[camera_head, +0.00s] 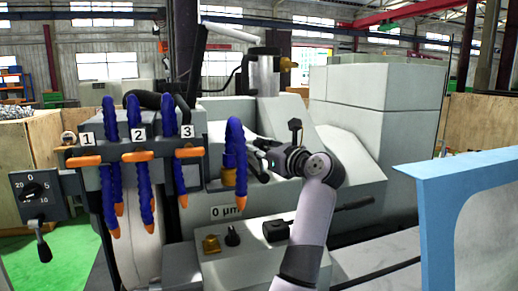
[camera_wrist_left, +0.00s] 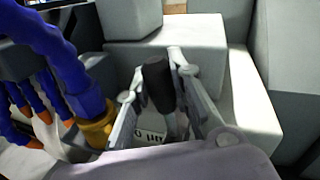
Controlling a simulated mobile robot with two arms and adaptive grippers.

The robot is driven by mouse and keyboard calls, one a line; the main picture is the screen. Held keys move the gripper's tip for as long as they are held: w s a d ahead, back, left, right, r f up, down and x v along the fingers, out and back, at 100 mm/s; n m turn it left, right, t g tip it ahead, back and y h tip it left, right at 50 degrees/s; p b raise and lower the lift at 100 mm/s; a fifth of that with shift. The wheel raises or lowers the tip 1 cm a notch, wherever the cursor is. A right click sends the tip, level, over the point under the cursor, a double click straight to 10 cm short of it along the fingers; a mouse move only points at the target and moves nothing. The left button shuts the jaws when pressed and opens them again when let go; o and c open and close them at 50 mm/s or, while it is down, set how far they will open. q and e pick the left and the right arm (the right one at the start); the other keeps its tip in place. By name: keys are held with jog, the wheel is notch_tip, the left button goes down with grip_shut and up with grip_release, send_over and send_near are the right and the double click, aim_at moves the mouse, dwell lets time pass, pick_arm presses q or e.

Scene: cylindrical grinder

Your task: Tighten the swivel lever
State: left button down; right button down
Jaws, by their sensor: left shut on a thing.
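The swivel lever (camera_wrist_left: 157,86) has a black cylindrical grip on a light metal stem. In the left wrist view its grip stands between the two fingers of my left gripper (camera_wrist_left: 162,75), which is shut on it. In the head view, my left gripper (camera_head: 262,150) is at the machine's front, just right of a blue coolant hose. The dark lever grip (camera_head: 257,172) shows partly there, below the fingers. The lever's pivot is hidden. My right gripper is in neither view.
The blue hose (camera_head: 235,145) with its brass-coloured base (camera_wrist_left: 98,128) stands close left of my left gripper. More blue hoses with orange valve handles (camera_head: 138,156) hang further left. A panel with knobs (camera_head: 232,236) lies below. A blue-edged panel (camera_head: 465,175) stands at right.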

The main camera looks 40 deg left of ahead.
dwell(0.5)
pick_arm(q)
jog(key=shift+s+f+b, duration=0.1)
jog(key=shift+b, duration=0.3)
jog(key=n+b, duration=0.1)
jog(key=b, duration=0.1)
jog(key=s+a+n+h+b, duration=0.1)
jog(key=b, duration=0.1)
jog(key=s+f+n+b, duration=0.1)
jog(key=n, duration=0.1)
jog(key=shift+s+a+b, duration=0.2)
jog(key=shift+s+b, duration=0.05)
jog(key=shift+b, duration=0.15)
jog(key=shift+h, duration=0.3)
jog(key=c, duration=1.4)
grip_release()
jog(key=shift+s, duration=0.1)
jog(key=shift+c, duration=0.2)
jog(key=shift+r, duration=0.15)
